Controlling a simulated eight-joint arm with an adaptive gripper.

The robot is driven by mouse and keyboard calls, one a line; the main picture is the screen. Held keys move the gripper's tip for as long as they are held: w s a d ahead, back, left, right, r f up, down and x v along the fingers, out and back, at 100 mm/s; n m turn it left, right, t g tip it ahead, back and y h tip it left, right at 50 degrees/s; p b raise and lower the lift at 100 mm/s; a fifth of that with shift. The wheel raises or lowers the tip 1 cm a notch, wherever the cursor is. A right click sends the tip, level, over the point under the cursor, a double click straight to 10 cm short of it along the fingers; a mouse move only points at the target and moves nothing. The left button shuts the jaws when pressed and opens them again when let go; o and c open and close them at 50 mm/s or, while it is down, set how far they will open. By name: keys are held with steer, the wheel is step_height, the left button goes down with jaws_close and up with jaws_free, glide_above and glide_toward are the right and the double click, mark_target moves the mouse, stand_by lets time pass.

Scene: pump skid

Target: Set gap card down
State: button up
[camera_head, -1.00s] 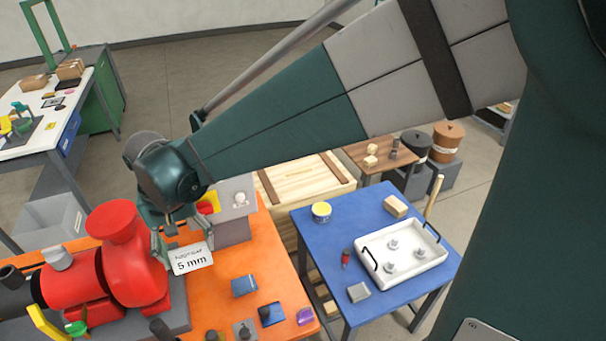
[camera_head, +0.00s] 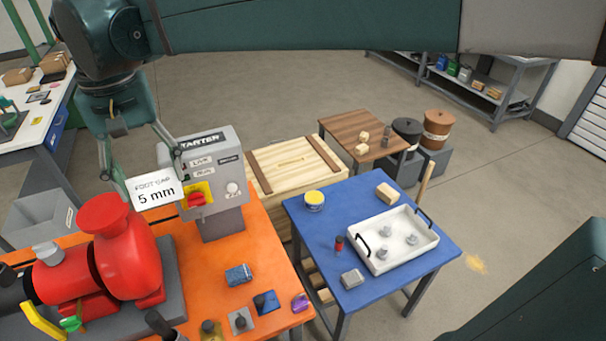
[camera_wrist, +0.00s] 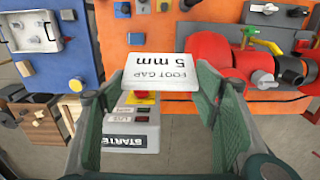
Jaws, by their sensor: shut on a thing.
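The gap card (camera_head: 156,192) is a white plate printed "FOOT GAP 5 mm". My gripper (camera_head: 143,172) is shut on it and holds it in the air in front of the grey starter box. In the wrist view the card (camera_wrist: 160,72) sits between the fingertips of my gripper (camera_wrist: 160,84), its print upside down. In the head view the card overlaps the left edge of the starter box (camera_head: 228,160); I cannot tell the distance between them.
The red pump (camera_head: 125,245) stands on the orange bench (camera_head: 205,275), left of the starter box. Blue, grey and purple small items lie along the bench's front. A blue table (camera_head: 330,245) with a white tray (camera_head: 410,262) stands to the right. A wooden crate (camera_head: 290,165) is behind.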

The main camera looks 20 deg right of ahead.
steer(key=w+d+r+m+b, duration=0.1)
steer(key=w+d+m+b, duration=0.3)
steer(key=w+d, duration=1)
steer(key=w+d+r+m+b, duration=0.15)
steer(key=w+d+m, duration=0.45)
steer(key=w+d, duration=0.85)
steer(key=s+d+f+m+b, duration=0.1)
steer(key=d+m+b, duration=0.25)
steer(key=d, duration=1.85)
steer(key=s+d+f+m+b, duration=0.15)
steer(key=d+m, duration=0.35)
steer(key=d, duration=1.7)
step_height(320, 180, down, 48)
steer(key=w, duration=0.1)
steer(key=shift+a+r, duration=0.25)
steer(key=shift+n, duration=0.25)
steer(key=shift+f+b, duration=0.65)
steer(key=shift+f, duration=2.5)
steer(key=shift+f, duration=0.1)
